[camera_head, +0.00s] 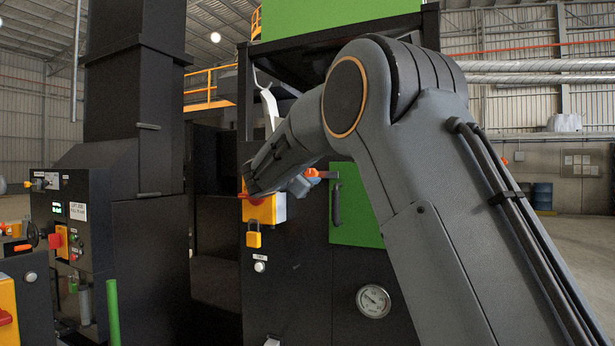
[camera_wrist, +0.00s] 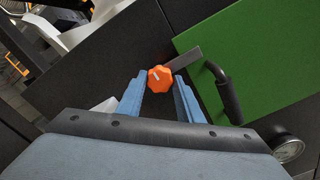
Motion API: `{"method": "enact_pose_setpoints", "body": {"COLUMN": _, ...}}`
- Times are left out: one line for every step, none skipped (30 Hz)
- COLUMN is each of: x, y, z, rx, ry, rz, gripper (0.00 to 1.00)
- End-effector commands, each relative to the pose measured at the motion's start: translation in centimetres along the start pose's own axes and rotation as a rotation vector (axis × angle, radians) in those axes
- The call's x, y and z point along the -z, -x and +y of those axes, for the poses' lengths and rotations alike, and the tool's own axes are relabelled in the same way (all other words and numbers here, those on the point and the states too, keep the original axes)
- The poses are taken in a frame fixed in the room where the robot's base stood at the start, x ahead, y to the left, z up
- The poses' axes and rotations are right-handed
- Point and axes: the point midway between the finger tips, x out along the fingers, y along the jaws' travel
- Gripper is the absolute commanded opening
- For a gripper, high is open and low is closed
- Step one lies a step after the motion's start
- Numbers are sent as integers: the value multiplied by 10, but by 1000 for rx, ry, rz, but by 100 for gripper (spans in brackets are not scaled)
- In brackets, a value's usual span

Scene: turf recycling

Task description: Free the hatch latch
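The green hatch (camera_head: 360,215) is on the front of the black machine and lies flat against it. It has a black handle (camera_head: 337,204) and also shows in the wrist view (camera_wrist: 270,60). The latch is a grey bar (camera_wrist: 183,60) reaching over the hatch's edge, with an orange lobed knob (camera_wrist: 160,79) at its outer end. The knob also shows in the head view (camera_head: 312,172). My gripper (camera_wrist: 159,84) has its two blue fingers apart, one on each side of the knob. I see slim gaps beside the knob; whether a finger touches it is unclear.
Left of the hatch are a yellow box with a red switch (camera_head: 264,208), a yellow padlock (camera_head: 253,237) and a white button. A round gauge (camera_head: 373,301) sits below the hatch. A control panel (camera_head: 68,225) stands at the left. My arm hides the hatch's right side.

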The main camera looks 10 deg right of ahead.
Motion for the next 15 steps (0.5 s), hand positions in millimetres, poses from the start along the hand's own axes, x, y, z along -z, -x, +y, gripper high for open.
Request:
{"method": "enact_pose_setpoints", "body": {"x": 0, "y": 0, "z": 0, "rx": 0, "ry": 0, "rz": 0, "gripper": 24}}
{"method": "enact_pose_setpoints", "body": {"x": 0, "y": 0, "z": 0, "rx": 0, "ry": 0, "rz": 0, "gripper": 19}}
{"method": "enact_pose_setpoints", "body": {"x": 0, "y": 0, "z": 0, "rx": 0, "ry": 0, "rz": 0, "gripper": 12}}
{"method": "enact_pose_setpoints", "body": {"x": 0, "y": 0, "z": 0, "rx": 0, "ry": 0, "rz": 0, "gripper": 7}}
{"method": "enact_pose_setpoints", "body": {"x": 0, "y": 0, "z": 0, "rx": 0, "ry": 0, "rz": 0, "gripper": 2}}
{"method": "enact_pose_setpoints", "body": {"x": 0, "y": 0, "z": 0, "rx": 0, "ry": 0, "rz": 0, "gripper": 0}}
{"method": "enact_pose_setpoints", "body": {"x": 0, "y": 0, "z": 0, "rx": 0, "ry": 0, "rz": 0, "gripper": 0}}
{"method": "enact_pose_setpoints", "body": {"x": 0, "y": 0, "z": 0, "rx": 0, "ry": 0, "rz": 0, "gripper": 0}}
{"method": "enact_pose_setpoints", "body": {"x": 0, "y": 0, "z": 0, "rx": 0, "ry": 0, "rz": 0, "gripper": 0}}
{"method": "enact_pose_setpoints", "body": {"x": 0, "y": 0, "z": 0, "rx": 0, "ry": -1, "rz": 0, "gripper": 0}}
{"method": "enact_pose_setpoints", "body": {"x": 0, "y": 0, "z": 0, "rx": 0, "ry": -3, "rz": 0, "gripper": 0}}
{"method": "enact_pose_setpoints", "body": {"x": 1, "y": 0, "z": 0, "rx": 0, "ry": -6, "rz": 0, "gripper": 0}}
{"method": "enact_pose_setpoints", "body": {"x": 1, "y": 0, "z": 0, "rx": 0, "ry": -9, "rz": 0, "gripper": 0}}
{"method": "enact_pose_setpoints", "body": {"x": 1, "y": 0, "z": -1, "rx": 0, "ry": -14, "rz": 0, "gripper": 0}}
{"method": "enact_pose_setpoints", "body": {"x": 2, "y": 0, "z": -1, "rx": 0, "ry": -21, "rz": 0, "gripper": 0}}
